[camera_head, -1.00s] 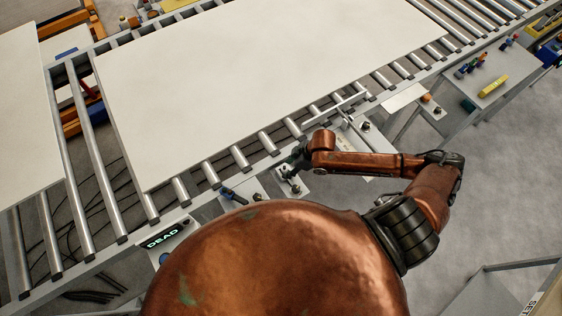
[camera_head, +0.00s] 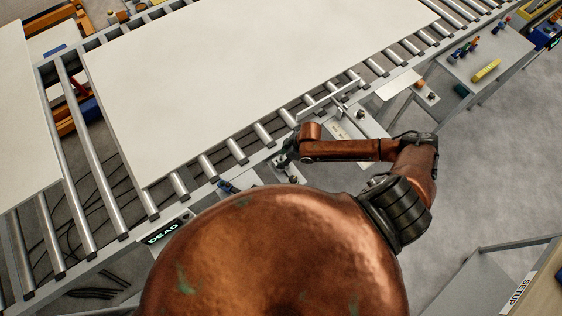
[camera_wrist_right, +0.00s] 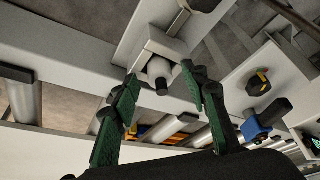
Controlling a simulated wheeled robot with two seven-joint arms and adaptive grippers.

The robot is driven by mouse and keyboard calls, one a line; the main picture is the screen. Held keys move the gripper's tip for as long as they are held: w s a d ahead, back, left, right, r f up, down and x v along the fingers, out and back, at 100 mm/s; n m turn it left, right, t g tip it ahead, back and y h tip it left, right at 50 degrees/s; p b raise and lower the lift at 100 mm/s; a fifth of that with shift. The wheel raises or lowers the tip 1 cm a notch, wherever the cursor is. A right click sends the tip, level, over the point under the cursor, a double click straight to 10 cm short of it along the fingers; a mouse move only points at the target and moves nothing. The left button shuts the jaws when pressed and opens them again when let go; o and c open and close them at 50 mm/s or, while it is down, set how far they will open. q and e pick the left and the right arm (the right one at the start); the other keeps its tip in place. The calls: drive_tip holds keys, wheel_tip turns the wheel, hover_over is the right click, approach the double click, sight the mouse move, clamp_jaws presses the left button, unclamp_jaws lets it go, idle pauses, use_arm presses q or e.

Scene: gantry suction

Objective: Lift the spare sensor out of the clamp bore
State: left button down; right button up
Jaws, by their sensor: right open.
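In the right wrist view, a pale cylinder with a dark end, which looks like the spare sensor (camera_wrist_right: 159,70), sits in a light grey clamp block (camera_wrist_right: 170,44). My right gripper (camera_wrist_right: 161,78) is open, with one green finger on each side of the cylinder. A gap shows on both sides, and the fingers do not visibly grip it. In the head view my right gripper (camera_head: 283,160) is small and dark at the conveyor's near edge, where the sensor cannot be made out. My left gripper is not in view.
A large white panel (camera_head: 240,70) lies on the roller conveyor. A bracket plate (camera_head: 350,124) stands right of my gripper. In the wrist view a blue-handled part (camera_wrist_right: 265,115) and a dark knob (camera_wrist_right: 258,83) lie to the right. A side table (camera_head: 490,58) holds small parts.

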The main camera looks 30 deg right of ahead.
clamp_jaws()
idle(0.4)
